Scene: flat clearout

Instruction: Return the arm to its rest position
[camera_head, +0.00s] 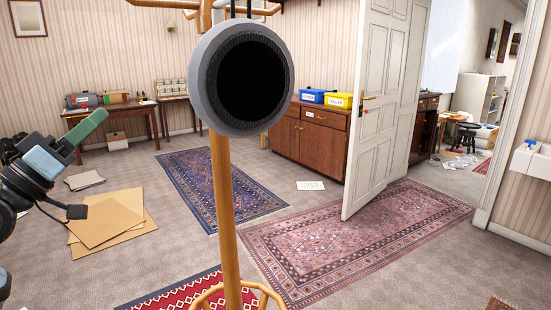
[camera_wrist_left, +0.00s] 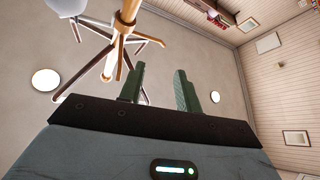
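My left gripper (camera_head: 97,118) is at the left edge of the head view, raised, with its green fingers pointing up and to the right. In the left wrist view its two green fingers (camera_wrist_left: 160,90) stand apart with nothing held between them. A wooden coat stand (camera_head: 226,200) rises close in front of me, to the right of the gripper and apart from it in the head view. A round grey object with a dark opening (camera_head: 197,77) hangs at its top. My right gripper is not in view.
The coat stand's branching hooks also show in the left wrist view (camera_wrist_left: 122,35), beyond the fingers. Flat cardboard (camera_head: 118,219) lies on the floor at left. A white door (camera_head: 382,100) stands open at right. A wooden cabinet (camera_head: 318,145) carries blue and yellow boxes. Rugs (camera_head: 350,235) cover open floor.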

